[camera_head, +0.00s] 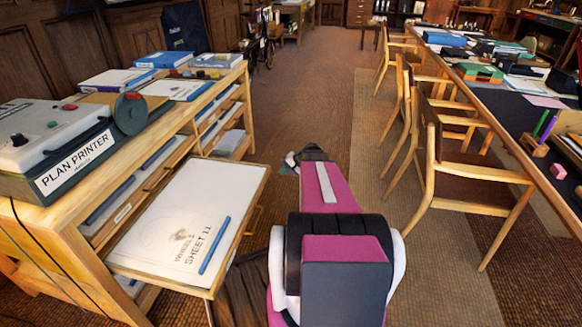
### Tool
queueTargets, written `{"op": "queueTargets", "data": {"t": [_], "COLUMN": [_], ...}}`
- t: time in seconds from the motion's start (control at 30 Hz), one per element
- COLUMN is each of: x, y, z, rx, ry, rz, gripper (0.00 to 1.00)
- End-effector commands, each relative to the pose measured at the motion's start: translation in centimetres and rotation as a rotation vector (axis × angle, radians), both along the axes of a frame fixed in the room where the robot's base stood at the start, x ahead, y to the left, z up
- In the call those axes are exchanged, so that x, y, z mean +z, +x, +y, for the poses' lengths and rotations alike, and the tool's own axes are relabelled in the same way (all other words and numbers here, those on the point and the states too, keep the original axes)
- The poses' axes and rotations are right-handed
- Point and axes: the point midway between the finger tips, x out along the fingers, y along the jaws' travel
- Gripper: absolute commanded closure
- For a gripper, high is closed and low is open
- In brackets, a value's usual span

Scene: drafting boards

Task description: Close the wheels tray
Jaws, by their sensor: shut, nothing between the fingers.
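The wheels tray (150,240) is a shallow wooden drawer pulled well out of the cabinet on the left. A white sheet (185,205) marked "WHEELS SHEET 11" lies in it, with a blue pencil or rod (214,245) on top. My pink and dark arm (325,190) reaches forward to the right of the tray. At its far end a small grey part, seemingly my gripper (288,164), shows beyond the tray's far right corner. It is shut and empty, and mostly hidden by the arm. It appears apart from the tray.
The cabinet (60,225) carries a plan printer (60,140) and several books. Its other trays look pushed in. Wooden chairs (450,165) line a long cluttered table (540,165) on the right. A dark wooden thing (245,290) is beside my arm.

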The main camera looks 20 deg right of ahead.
Motion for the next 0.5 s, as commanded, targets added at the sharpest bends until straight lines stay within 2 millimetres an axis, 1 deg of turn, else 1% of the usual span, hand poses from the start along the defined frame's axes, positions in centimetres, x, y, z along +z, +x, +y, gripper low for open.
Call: {"op": "queueTargets", "data": {"t": [0.03, 0.07, 0.13, 0.3, 0.5], "x": [-0.7, -1.1, -0.8, -0.8, -0.8], "y": [0.5, 0.7, 1.4, 2.4, 2.9], "z": [0.5, 0.8, 1.8, 3.3, 3.9], "rx": [0.001, 0.001, 0.002, 0.002, 0.000], "ry": [0.001, 0.001, 0.000, -0.001, -0.001], "rz": [0.001, 0.001, -0.001, 0.000, 0.001], "gripper": [1.00, 1.00, 1.00, 1.00, 1.00]}}
